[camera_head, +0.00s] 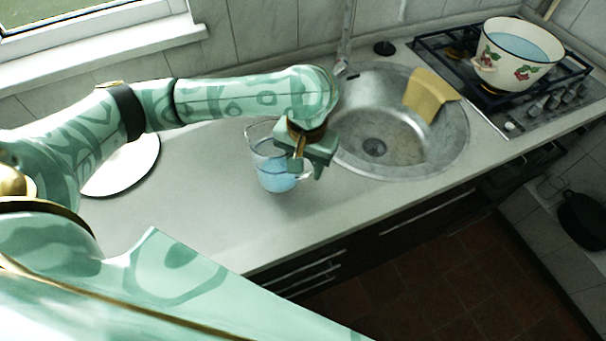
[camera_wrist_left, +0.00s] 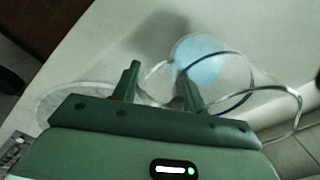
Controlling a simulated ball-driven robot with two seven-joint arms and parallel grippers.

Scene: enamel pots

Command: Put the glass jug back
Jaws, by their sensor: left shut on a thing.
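The clear glass jug (camera_head: 272,172), with pale blue liquid in its lower part, is at the counter in front of the sink's left side. It looks upright in the head view. My left gripper (camera_head: 304,166) is on the jug's right side, shut on its handle. In the left wrist view the handle runs between the fingers of my left gripper (camera_wrist_left: 158,80), and the jug's blue liquid (camera_wrist_left: 200,60) shows beyond them. I cannot tell whether the jug's base touches the counter. My right gripper is not in view.
A round steel sink (camera_head: 440,150) with a yellow cloth (camera_head: 430,95) over its edge is right of the jug. A cream enamel pot (camera_head: 505,72) with blue liquid stands on the gas hob (camera_head: 530,115). A round white disc (camera_head: 122,170) lies at left. The counter (camera_head: 200,205) is bare around the jug.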

